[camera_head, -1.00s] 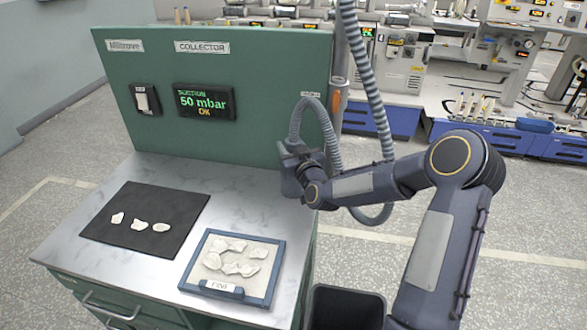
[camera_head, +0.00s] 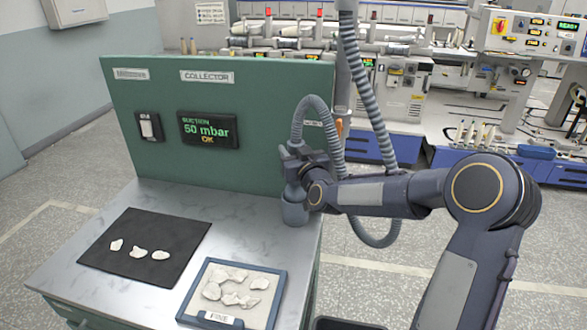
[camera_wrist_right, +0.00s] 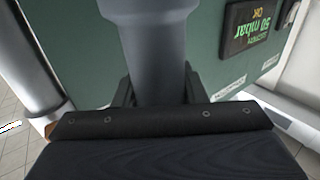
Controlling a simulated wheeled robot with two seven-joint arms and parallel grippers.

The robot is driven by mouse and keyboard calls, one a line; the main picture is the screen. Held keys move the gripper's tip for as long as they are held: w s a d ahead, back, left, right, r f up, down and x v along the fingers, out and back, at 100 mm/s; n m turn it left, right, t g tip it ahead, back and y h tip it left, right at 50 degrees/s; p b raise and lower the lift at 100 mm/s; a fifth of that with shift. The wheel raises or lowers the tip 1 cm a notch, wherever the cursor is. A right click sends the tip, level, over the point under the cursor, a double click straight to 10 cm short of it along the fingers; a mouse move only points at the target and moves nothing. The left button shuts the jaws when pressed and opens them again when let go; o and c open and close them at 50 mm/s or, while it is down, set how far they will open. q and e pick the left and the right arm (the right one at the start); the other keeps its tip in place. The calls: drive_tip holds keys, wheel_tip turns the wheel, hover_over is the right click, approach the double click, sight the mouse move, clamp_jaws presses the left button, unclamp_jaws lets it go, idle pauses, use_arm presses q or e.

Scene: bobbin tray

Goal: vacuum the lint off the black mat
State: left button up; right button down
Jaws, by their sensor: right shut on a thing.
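The black mat (camera_head: 120,255) lies flat on the left part of the metal bench top. Three white lint tufts lie on it in a row: left (camera_head: 116,245), middle (camera_head: 138,252) and right (camera_head: 161,254). My right gripper (camera_head: 297,178) is shut on the grey vacuum nozzle (camera_head: 295,212), right of the mat and near the bench's right edge. The nozzle points down; I cannot tell whether its mouth touches the bench. The nozzle body also fills the middle of the right wrist view (camera_wrist_right: 152,45). The left gripper is not in view.
A blue-framed tray (camera_head: 281,290) labelled FINE, holding several white pieces, lies at the front right. The green collector panel (camera_head: 270,95) stands behind; its display (camera_head: 208,130) reads 50 mbar OK. A ribbed hose (camera_head: 366,90) loops beside my arm. Bare bench lies between nozzle and mat.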

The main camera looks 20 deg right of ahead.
wheel_tip(320, 180, up, 2)
drive_tip(key=shift+r, duration=0.15)
drive_tip(key=shift+r+p, duration=0.85)
drive_tip(key=shift+r, duration=1.05)
drive_tip(key=shift+f, duration=0.1)
